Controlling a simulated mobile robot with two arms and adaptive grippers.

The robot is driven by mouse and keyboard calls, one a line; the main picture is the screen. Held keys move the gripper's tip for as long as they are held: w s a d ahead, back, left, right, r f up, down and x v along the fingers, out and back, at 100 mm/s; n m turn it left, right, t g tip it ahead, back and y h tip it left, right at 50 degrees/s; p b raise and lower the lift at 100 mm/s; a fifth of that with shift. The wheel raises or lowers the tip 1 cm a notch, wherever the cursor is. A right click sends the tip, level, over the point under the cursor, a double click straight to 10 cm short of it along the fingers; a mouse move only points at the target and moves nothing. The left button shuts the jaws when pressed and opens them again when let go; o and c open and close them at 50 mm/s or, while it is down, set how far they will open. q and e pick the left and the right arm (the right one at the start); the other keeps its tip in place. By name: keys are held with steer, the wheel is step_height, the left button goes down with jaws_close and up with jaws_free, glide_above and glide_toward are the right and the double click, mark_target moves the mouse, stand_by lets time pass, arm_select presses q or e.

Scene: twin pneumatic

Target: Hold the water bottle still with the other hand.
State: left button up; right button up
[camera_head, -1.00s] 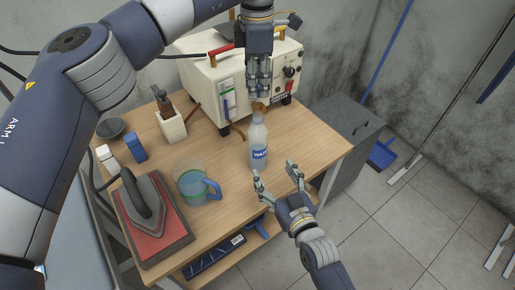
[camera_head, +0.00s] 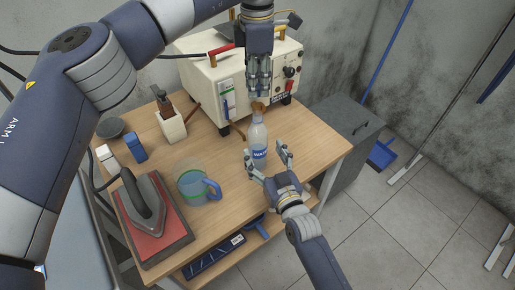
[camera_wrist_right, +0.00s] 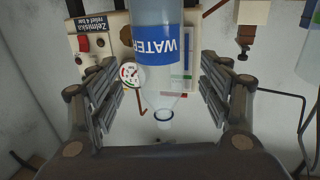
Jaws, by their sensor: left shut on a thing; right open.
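The clear water bottle (camera_head: 258,134) with its blue label stands upright near the right end of the wooden table. My right gripper (camera_head: 266,157) is open, low at the bottle's near side. In the right wrist view the bottle (camera_wrist_right: 163,82) shows between the two spread fingers, with a gap on each side. Its neck points down in that picture. My left gripper (camera_head: 257,93) is above the bottle and shut on a small brown thing (camera_head: 258,106) just over the bottle's mouth. I cannot tell whether that thing touches the bottle.
A cream machine (camera_head: 204,79) with knobs stands behind the bottle. A clear jug (camera_head: 190,188) with a blue handle and an iron (camera_head: 143,203) on a red pad are on the table (camera_head: 229,207) to the left. A grey cabinet (camera_head: 347,125) stands at the right.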

steer(key=x, duration=0.6)
steer(key=shift+w, duration=0.1)
steer(key=c, duration=1.6)
arm_select(q)
steer(key=shift+f, duration=2.5)
steer(key=shift+f, duration=0.15)
steer(key=shift+f, duration=0.75)
steer(key=shift+f, duration=0.55)
arm_select(e)
jaws_close()
